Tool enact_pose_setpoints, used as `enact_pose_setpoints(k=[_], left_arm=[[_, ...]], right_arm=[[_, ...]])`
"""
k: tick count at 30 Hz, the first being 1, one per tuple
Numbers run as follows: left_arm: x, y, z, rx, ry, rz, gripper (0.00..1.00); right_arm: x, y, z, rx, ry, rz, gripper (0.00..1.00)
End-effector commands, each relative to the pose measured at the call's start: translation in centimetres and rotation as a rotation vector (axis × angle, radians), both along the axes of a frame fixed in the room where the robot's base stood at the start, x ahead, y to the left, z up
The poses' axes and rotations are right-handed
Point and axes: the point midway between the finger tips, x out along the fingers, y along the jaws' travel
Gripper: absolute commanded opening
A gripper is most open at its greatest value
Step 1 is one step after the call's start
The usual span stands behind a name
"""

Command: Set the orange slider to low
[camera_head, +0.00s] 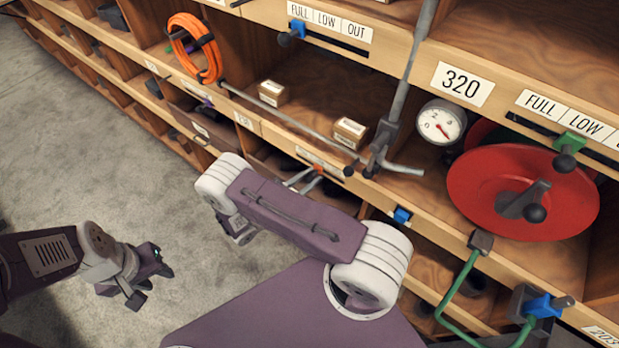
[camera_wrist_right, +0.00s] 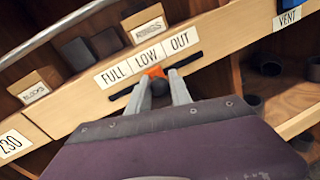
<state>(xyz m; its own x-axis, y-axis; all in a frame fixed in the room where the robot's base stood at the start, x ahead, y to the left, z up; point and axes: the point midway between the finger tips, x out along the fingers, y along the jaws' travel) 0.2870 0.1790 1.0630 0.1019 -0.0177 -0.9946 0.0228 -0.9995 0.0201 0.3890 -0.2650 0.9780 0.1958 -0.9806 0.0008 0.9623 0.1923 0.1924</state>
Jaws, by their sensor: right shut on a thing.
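The orange slider (camera_wrist_right: 155,72) shows in the right wrist view on a dark slot, near the slot's middle and below the LOW label (camera_wrist_right: 149,57). Its dark round knob is between the fingers of my right gripper (camera_wrist_right: 158,88), which is shut on it. In the head view the orange slider (camera_head: 318,169) is small on a shelf edge, with my right gripper (camera_head: 303,181) at it and partly hidden by my arm. My left gripper (camera_head: 148,276) hangs over the floor at the left, away from the shelf; its finger gap is unclear.
A blue slider (camera_head: 292,31) and a green slider (camera_head: 569,145) sit on other shelf edges. A grey bar with a hooked end (camera_head: 383,150), a gauge (camera_head: 440,124) and a red disc (camera_head: 505,178) stand right of my right arm. The floor at left is clear.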

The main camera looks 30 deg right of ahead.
Motion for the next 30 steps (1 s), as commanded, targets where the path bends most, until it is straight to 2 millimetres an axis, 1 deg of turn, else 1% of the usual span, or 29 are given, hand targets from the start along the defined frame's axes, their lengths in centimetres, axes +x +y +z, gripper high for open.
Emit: enact_pose_setpoints(k=[1,3,11,13,16,21,24,27,30], left_arm=[[0.0,0.0,0.0,0.000,0.000,0.000,0.36],[0.0,0.0,0.0,0.000,0.000,0.000,0.36],[0.0,0.0,0.0,0.000,0.000,0.000,0.36],[0.0,0.0,-0.2,0.000,0.000,0.000,0.36],[0.0,0.0,-1.1,0.000,0.000,0.000,0.36],[0.0,0.0,-2.7,0.000,0.000,0.000,0.36],[0.0,0.0,-3.3,0.000,0.000,0.000,0.36],[0.0,0.0,-3.5,0.000,0.000,0.000,0.36],[0.0,0.0,-3.5,0.000,0.000,0.000,0.36]], right_arm=[[0.0,0.0,0.1,-0.002,0.001,0.001,0.31],[0.0,0.0,0.0,-0.001,0.002,0.000,0.46],[0.0,0.0,0.0,0.000,0.002,-0.001,0.46],[-0.1,0.3,-0.1,0.000,0.002,0.000,0.46],[-0.3,1.9,-0.4,0.000,-0.001,0.004,0.46],[-1.1,5.7,-0.5,0.002,-0.003,0.005,0.46],[-1.6,7.4,-0.4,0.002,-0.002,0.002,0.46],[-1.9,8.4,-0.2,0.001,-0.002,0.000,0.46],[-2.0,8.8,0.0,0.001,0.000,0.000,0.46]])
